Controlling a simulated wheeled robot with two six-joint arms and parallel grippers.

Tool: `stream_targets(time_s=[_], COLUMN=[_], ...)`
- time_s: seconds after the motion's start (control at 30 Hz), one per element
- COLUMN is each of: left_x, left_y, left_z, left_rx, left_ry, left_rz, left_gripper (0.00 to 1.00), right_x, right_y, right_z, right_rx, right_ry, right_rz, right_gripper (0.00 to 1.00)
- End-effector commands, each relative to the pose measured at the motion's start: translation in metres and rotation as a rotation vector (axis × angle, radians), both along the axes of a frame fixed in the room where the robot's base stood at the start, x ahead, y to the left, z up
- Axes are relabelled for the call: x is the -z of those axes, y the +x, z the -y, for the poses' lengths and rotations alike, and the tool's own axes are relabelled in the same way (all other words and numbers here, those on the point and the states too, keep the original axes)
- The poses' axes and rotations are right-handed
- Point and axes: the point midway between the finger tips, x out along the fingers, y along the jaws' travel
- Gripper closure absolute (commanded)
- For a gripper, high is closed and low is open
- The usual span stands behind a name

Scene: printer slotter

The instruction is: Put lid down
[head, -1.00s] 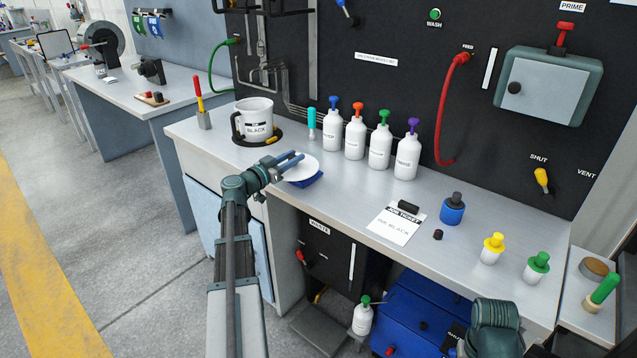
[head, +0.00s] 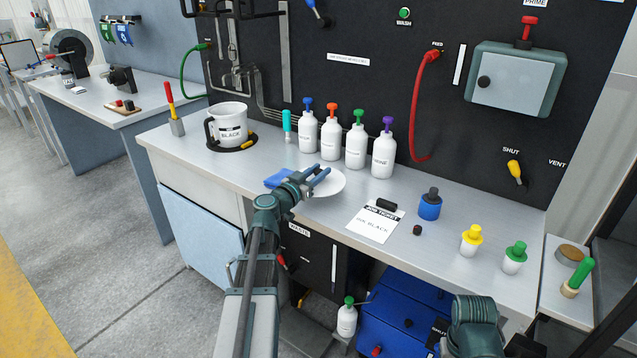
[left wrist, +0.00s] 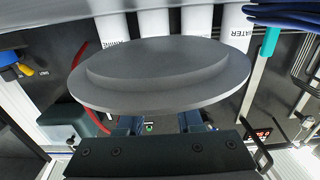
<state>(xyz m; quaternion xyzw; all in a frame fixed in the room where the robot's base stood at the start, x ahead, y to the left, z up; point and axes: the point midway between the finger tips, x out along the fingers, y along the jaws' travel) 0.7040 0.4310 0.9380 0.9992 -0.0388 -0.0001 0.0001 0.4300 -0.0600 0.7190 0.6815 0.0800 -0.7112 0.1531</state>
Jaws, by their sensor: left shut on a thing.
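The lid (head: 332,184) is a round white disc near the front of the bench, below the row of white bottles. My left gripper (head: 320,176) is shut on it. In the left wrist view the lid (left wrist: 165,75) is a broad grey disc with a raised middle, in front of the gripper fingers (left wrist: 160,123). I cannot tell whether it touches the bench top. The white pot labelled BLACK (head: 229,124) stands uncovered at the bench's back left. Of my right arm only a link shows at the bottom; its gripper is out of view.
A blue pad (head: 277,181) lies just left of the lid. White bottles with coloured tops (head: 356,145) stand behind it. A job ticket (head: 376,222), a blue bottle (head: 429,205) and a small black cap (head: 417,230) are to the right. Bare bench lies between the lid and ticket.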

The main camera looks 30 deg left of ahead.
Motion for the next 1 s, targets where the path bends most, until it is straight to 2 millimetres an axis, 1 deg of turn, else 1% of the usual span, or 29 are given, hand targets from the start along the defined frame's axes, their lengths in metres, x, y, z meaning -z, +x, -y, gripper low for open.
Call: stream_targets(time_s=[0.3, 0.37, 0.6, 0.77, 0.8, 0.93, 1.0], left_x=[0.035, 0.037, 0.034, 0.039, 0.037, 0.037, 0.037], left_y=[0.000, 0.000, 0.000, 0.000, 0.000, 0.000, 0.000], left_z=[0.000, 0.000, 0.000, 0.000, 0.000, 0.000, 0.000], left_rx=[0.000, 0.001, 0.001, 0.001, 0.001, 0.001, 0.001], left_ry=[0.000, 0.000, 0.000, 0.000, 0.000, 0.000, 0.000], left_rz=[0.000, 0.000, 0.000, 0.000, 0.000, 0.000, 0.000], left_gripper=[1.00, 1.00, 1.00, 1.00, 0.58, 0.35, 0.35], right_x=[0.035, 0.037, 0.034, 0.039, 0.037, 0.037, 0.037], right_y=[0.000, 0.000, 0.000, 0.000, 0.000, 0.000, 0.000], right_z=[0.000, 0.000, 0.000, 0.000, 0.000, 0.000, 0.000], right_rx=[0.000, 0.000, 0.000, 0.000, 0.000, 0.000, 0.000], right_ry=[0.000, 0.000, 0.000, 0.000, 0.000, 0.000, 0.000], right_rz=[0.000, 0.000, 0.000, 0.000, 0.000, 0.000, 0.000], right_gripper=[0.44, 0.44, 0.44, 0.44, 0.44, 0.44, 0.44])
